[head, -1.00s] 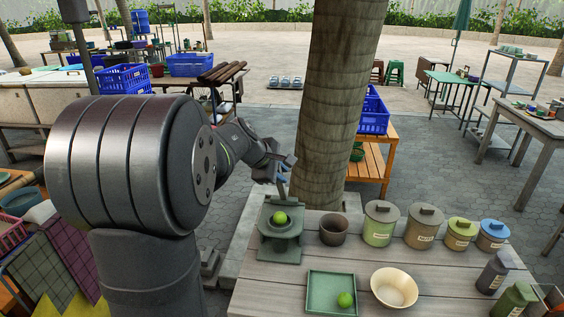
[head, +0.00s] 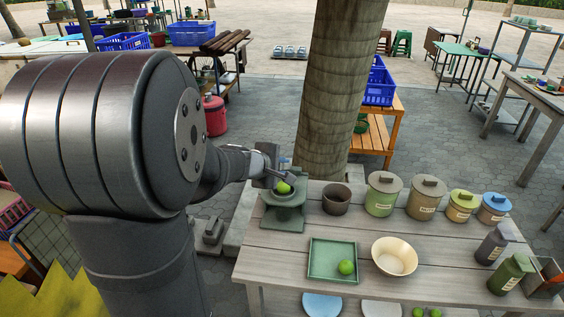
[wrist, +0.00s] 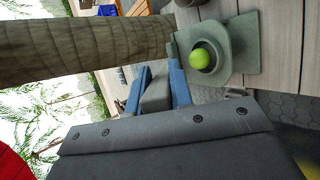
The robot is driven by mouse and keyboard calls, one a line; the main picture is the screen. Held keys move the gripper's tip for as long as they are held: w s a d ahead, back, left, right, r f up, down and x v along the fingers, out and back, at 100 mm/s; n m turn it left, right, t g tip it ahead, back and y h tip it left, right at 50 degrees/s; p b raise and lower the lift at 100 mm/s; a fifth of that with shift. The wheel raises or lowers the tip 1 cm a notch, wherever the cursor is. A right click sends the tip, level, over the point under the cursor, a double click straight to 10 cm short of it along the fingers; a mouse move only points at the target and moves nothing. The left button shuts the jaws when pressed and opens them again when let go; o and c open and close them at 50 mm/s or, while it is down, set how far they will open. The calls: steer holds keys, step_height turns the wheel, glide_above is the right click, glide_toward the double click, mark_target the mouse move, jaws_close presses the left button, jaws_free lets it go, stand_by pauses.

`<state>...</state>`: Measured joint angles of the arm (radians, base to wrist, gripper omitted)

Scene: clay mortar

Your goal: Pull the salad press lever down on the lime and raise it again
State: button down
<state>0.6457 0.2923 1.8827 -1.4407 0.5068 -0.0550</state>
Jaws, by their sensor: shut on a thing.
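The green salad press (head: 284,218) stands at the left end of the wooden table. The lime (head: 284,187) sits in its top cup and also shows in the wrist view (wrist: 200,58). My gripper (head: 282,165) is just behind and above the lime in the head view. In the wrist view its two blue fingers (wrist: 158,88) are shut on the grey lever (wrist: 156,96). The lever's lower end and its joint with the press are hard to make out. The lime looks round and whole.
A green tray (head: 318,278) with another lime (head: 346,267), a cream bowl (head: 394,256) and a dark cup (head: 336,199) are on the table. Lidded jars (head: 382,195) stand along its back edge. A tree trunk (head: 340,90) rises close behind the table.

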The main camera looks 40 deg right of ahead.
steer(key=shift+a+f, duration=0.1)
steer(key=shift+f, duration=0.05)
stand_by(0.4)
steer(key=c, duration=1.3)
jaws_free()
steer(key=v, duration=1.7)
steer(key=shift+s+a, duration=0.1)
steer(key=shift+a, duration=0.15)
